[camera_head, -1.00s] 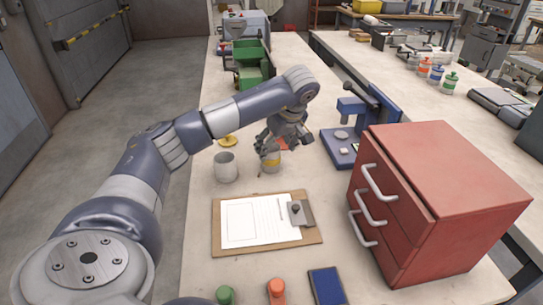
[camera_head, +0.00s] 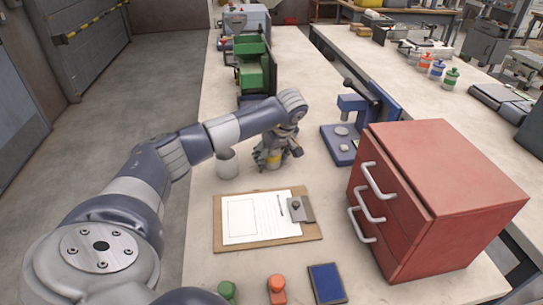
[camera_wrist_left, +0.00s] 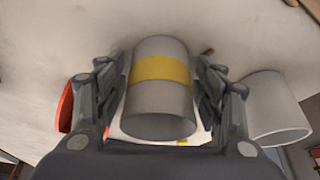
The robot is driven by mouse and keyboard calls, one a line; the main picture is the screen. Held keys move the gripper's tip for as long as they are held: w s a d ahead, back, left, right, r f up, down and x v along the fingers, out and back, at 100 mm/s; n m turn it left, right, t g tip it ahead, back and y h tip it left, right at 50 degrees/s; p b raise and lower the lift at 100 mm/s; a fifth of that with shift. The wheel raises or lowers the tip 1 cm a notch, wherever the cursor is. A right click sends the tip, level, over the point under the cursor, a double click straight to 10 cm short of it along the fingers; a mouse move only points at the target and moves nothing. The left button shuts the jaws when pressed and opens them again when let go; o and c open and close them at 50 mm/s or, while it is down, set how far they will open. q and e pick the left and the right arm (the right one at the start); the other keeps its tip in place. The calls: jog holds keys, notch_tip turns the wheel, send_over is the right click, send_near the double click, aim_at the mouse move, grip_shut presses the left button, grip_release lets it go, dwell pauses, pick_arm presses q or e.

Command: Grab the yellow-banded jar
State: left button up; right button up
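The yellow-banded jar (camera_wrist_left: 160,68) is a grey cylinder with a yellow band around it. It stands on the bench, and in the head view only a small part of it (camera_head: 274,165) shows below my gripper. My left gripper (camera_head: 271,157) is lowered around the jar. In the left wrist view its fingers (camera_wrist_left: 163,80) are on either side of the jar, apart, with narrow gaps that seem to remain; firm contact does not show. My right gripper is not in view.
A plain grey jar (camera_wrist_left: 274,105) stands close beside, also in the head view (camera_head: 227,166). An orange object (camera_wrist_left: 66,106) is on the other side. A clipboard (camera_head: 262,241) lies in front, a red drawer cabinet (camera_head: 450,170) and a blue press (camera_head: 340,148) to the right.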

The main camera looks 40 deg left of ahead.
pick_arm(q)
jog(key=c, duration=1)
jog(key=shift+o, duration=0.2)
